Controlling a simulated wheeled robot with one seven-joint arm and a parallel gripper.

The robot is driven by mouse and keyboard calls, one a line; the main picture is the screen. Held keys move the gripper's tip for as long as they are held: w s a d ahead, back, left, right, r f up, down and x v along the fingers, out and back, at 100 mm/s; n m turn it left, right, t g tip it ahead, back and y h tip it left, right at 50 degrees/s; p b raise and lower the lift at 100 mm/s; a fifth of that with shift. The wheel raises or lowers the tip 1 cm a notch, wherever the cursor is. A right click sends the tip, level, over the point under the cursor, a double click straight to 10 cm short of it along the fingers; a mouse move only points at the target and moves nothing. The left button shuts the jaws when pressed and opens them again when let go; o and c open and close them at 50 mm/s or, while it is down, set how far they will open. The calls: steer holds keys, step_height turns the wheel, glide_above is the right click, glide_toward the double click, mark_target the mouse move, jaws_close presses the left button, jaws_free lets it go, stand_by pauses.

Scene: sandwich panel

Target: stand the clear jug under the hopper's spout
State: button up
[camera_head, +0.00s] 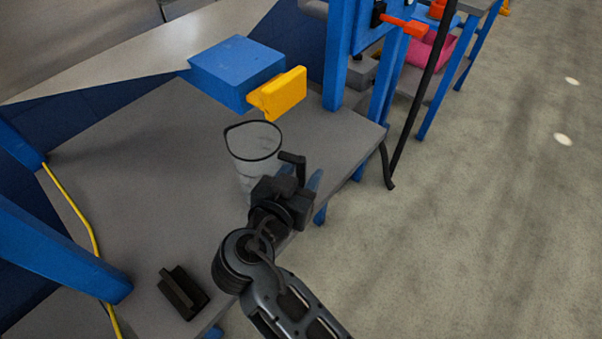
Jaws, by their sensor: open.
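The clear jug (252,158) stands upright on the grey bench, with a dark rim around its open top. My gripper (304,172) is open at the jug's right side in the picture. It and my wrist cover part of the jug's lower right, and I cannot tell whether a finger touches the jug. Behind the jug is a blue box (233,68) with a yellow block (278,94) on its right front. I cannot tell for sure whether these are the hopper and its spout. The jug is in front of and apart from the yellow block in the picture.
The grey bench (140,155) is mostly clear left of the jug. A black bracket-like part (183,292) lies near its front edge. A yellow cable (78,218) runs along the left. Blue posts (338,55) rise behind right. Open floor (480,220) lies right.

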steer(key=shift+r, duration=0.25)
steer(key=v, duration=1.2)
steer(key=shift+b, duration=0.3)
steer(key=shift+f, duration=0.1)
steer(key=s+d+f+n+g+y, duration=0.3)
steer(key=s+d+f+n+y, duration=0.2)
steer(key=s+d+f, duration=0.45)
steer(key=s+d+f+y, duration=0.1)
steer(key=s+d+y, duration=0.1)
steer(key=s+d, duration=0.5)
steer(key=s+d+r+t+h, duration=0.1)
steer(key=s+d+r+t, duration=0.1)
steer(key=s+d+r, duration=0.3)
steer(key=s+d+r+t, duration=0.2)
steer(key=s+d+r, duration=0.3)
steer(key=r, duration=0.4)
steer(key=shift+d+m+h, duration=0.25)
steer(key=shift+m+h, duration=0.15)
